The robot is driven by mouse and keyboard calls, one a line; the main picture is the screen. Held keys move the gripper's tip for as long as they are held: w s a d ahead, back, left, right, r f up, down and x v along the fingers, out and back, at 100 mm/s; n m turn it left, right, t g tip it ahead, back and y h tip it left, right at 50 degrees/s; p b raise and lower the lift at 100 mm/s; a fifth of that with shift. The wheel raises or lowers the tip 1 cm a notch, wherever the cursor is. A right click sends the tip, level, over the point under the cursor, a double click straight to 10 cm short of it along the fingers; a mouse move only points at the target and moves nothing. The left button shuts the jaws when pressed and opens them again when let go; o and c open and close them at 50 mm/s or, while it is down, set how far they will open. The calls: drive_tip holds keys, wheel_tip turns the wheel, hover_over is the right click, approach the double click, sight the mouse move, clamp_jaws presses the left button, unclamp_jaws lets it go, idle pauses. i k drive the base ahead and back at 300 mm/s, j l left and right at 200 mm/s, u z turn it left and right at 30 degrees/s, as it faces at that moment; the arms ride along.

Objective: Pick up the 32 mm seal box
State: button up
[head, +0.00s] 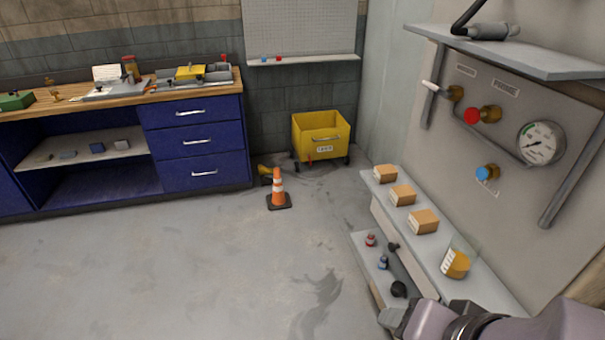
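Three brown cardboard boxes with white labels stand in a row on the upper grey step at the right: a far box (385,173), a middle box (402,195) and a near box (423,221). The label print is too small to read, so I cannot tell which is the 32 mm seal box. My gripper (394,318) shows at the bottom right, nearer than the boxes and apart from them. Its fingers are not clear, and I cannot tell whether it is open or shut.
A clear container with yellow-orange contents (456,262) stands nearer on the same step. Small fittings, including a red-topped one (370,240), sit on the lower step. A gauge panel (480,130) rises behind.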

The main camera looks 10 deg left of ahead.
sight(384, 173)
drive_tip(key=i+j+z, duration=0.25)
drive_tip(key=j, duration=0.15)
drive_tip(key=i+j+z, duration=0.25)
drive_tip(key=j, duration=0.2)
drive_tip(key=j+z, duration=0.25)
drive_tip(key=j, duration=0.2)
drive_tip(key=i+j+z, duration=0.25)
drive_tip(key=j, duration=0.25)
drive_tip(key=j+z, duration=0.25)
drive_tip(key=j, duration=0.25)
drive_tip(key=i+j+z, duration=0.85)
drive_tip(key=j, duration=0.1)
